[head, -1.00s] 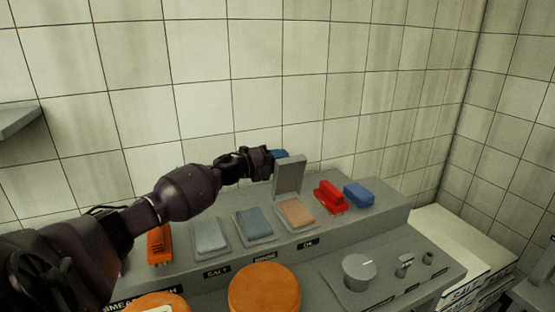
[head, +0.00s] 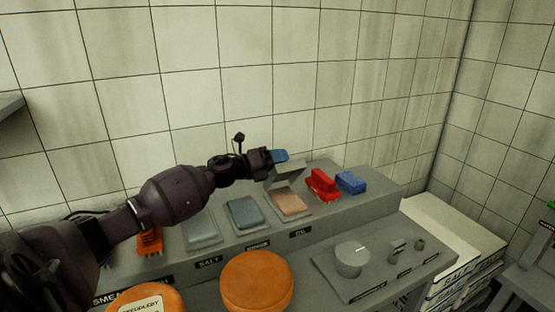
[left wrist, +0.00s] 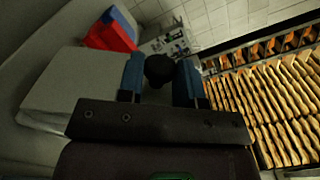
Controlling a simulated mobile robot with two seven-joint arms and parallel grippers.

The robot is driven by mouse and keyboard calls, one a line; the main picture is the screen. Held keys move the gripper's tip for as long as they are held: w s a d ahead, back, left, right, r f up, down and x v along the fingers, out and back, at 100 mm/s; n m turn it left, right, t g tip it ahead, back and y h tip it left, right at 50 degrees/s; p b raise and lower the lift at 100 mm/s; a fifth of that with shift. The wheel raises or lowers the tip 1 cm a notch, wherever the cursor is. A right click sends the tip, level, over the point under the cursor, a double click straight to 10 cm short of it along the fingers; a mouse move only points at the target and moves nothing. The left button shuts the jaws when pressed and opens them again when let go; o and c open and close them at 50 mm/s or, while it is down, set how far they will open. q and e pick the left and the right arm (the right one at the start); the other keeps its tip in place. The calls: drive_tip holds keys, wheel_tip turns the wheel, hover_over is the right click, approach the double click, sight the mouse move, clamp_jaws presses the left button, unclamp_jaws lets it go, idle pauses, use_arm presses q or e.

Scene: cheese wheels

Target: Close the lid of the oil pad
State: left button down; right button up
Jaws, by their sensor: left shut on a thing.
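The oil pad (head: 290,202) is an orange-tan pad in a grey holder above the "OIL" label (head: 300,232). Its grey lid (head: 287,175) is tilted forward above the back of the pad, partly open. My left gripper (head: 280,156), with blue fingertips, is at the raised edge of the lid. In the left wrist view, a dark round knob (left wrist: 160,70) is between the two fingers, and the gripper is shut on it. The broad grey plate (left wrist: 70,95) beside the left finger looks like the lid. How the knob joins the lid is hidden. My right gripper is not in view.
A red block (head: 321,186) and a blue block (head: 351,182) stand right of the oil pad. A blue-grey pad (head: 243,212) and a pale pad (head: 201,228) lie to its left. Orange cheese wheels (head: 257,281) stand in front. The tiled wall is behind.

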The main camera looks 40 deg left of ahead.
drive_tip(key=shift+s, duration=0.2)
use_arm(q)
drive_tip(key=c, duration=0.9)
unclamp_jaws()
drive_tip(key=shift+o, duration=0.6)
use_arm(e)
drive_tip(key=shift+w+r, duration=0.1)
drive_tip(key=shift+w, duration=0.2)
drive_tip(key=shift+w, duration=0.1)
use_arm(q)
drive_tip(key=shift+s+a, duration=0.25)
drive_tip(key=shift+s, duration=0.25)
drive_tip(key=p+v, duration=0.1)
drive_tip(key=v, duration=0.8)
drive_tip(key=shift+s+a, duration=0.2)
drive_tip(key=shift+s, duration=0.1)
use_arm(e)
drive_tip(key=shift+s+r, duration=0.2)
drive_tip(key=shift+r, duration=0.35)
